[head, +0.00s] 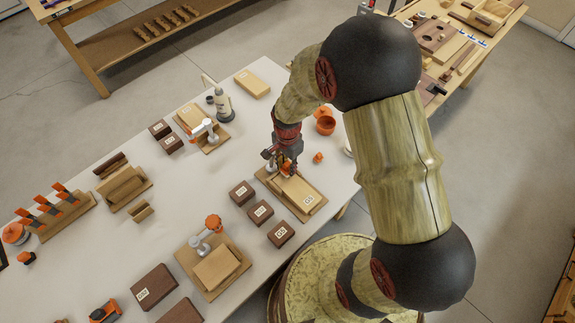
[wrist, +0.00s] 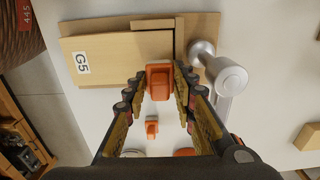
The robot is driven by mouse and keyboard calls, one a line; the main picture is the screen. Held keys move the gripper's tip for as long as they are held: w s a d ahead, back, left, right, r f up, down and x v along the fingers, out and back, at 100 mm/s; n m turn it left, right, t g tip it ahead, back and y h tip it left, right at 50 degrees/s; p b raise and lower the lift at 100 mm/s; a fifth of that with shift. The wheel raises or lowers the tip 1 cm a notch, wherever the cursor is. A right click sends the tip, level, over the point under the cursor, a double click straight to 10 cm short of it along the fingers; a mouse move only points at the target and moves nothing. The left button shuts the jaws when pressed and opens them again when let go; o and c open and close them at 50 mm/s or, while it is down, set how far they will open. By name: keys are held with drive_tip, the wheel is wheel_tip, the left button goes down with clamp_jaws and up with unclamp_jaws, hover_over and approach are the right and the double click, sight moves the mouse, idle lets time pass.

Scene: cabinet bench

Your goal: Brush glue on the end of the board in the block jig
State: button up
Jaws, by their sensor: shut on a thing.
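My gripper (head: 287,168) is over the jig's upper end. In the wrist view my gripper (wrist: 160,88) is shut on an orange block-like piece (wrist: 158,77), beside the board's lower edge. Whether it is the brush's handle I cannot tell; no bristles show. A silver round-topped post (wrist: 226,76) stands close to the right of the fingers. No glue is visible on the board.
A small orange piece (head: 318,157) and orange pots (head: 325,125) stand near the table's right edge. Dark blocks (head: 261,211) line the jig's left side.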

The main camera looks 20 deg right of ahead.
drive_tip(key=shift+f+b, duration=0.35)
drive_tip(key=shift+f, duration=0.3)
drive_tip(key=shift+a, duration=0.1)
idle(0.3)
drive_tip(key=shift+s+a+r, duration=0.15)
drive_tip(key=shift+s+a, duration=0.15)
drive_tip(key=shift+a, duration=0.35)
drive_tip(key=shift+s+a+p, duration=0.3)
drive_tip(key=shift+s+a, duration=0.05)
drive_tip(key=shift+a, duration=0.5)
drive_tip(key=shift+d, duration=0.1)
drive_tip(key=shift+w+d, duration=0.35)
drive_tip(key=shift+d, duration=0.45)
drive_tip(key=shift+w+d, duration=0.3)
drive_tip(key=shift+d, duration=0.45)
drive_tip(key=shift+a, duration=0.15)
